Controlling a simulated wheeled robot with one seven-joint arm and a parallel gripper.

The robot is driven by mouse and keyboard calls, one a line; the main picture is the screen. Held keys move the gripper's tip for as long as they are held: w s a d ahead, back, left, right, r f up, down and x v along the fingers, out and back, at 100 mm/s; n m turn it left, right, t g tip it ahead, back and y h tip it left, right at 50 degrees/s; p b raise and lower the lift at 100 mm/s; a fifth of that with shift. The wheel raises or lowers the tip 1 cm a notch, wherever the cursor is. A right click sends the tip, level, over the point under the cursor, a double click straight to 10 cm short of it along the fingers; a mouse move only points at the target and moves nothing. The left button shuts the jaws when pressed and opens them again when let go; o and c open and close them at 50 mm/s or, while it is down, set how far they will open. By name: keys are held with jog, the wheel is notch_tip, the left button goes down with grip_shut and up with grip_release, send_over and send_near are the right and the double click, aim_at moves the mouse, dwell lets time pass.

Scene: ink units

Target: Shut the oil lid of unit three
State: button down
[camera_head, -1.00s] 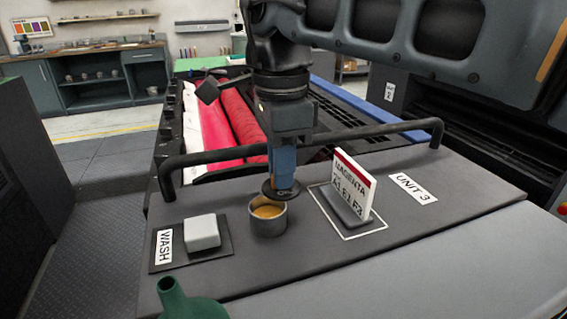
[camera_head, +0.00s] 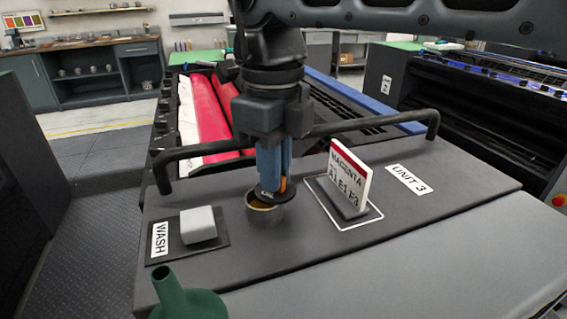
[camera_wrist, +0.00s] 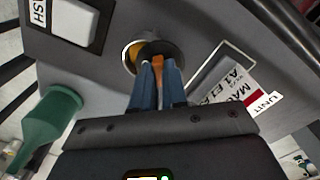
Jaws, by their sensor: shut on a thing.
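The oil cup (camera_head: 265,217) is a small round grey pot on the dark top of unit three, with amber inside. Its dark round lid (camera_head: 268,193) sits over the far right part of the mouth; whether it touches the rim is unclear. My gripper (camera_head: 275,180) points down above the cup, its blue fingers shut on the lid by an orange-brown tab. In the wrist view, the lid (camera_wrist: 157,47) covers the right of the cup's mouth, and an amber crescent (camera_wrist: 133,52) shows at the left. The fingers hide part of the lid.
A magenta sign (camera_head: 347,178) stands close right of the cup. A pale block (camera_head: 198,224) lies on the WASH pad at left. A green can or funnel (camera_head: 182,297) is at the front. A dark rail (camera_head: 345,129) runs behind. The front right top is clear.

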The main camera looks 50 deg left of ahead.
aim_at(263, 194)
jog(key=m, duration=0.1)
jog(key=s+m, duration=0.1)
jog(key=m, duration=0.1)
jog(key=shift+d+f+m+b, duration=0.1)
jog(key=shift+d+m+b, duration=0.05)
jog(key=shift+m+b, duration=0.2)
jog(key=shift+s+m+b, duration=0.2)
jog(key=shift+m+b, duration=0.05)
jog(key=shift+m, duration=0.7)
jog(key=shift+s+m+b, duration=0.2)
jog(key=shift+m, duration=0.7)
jog(key=c, duration=1.2)
grip_release()
jog(key=shift+s, duration=0.1)
jog(key=shift+o, duration=0.2)
notch_tip(263, 194, up, 8)
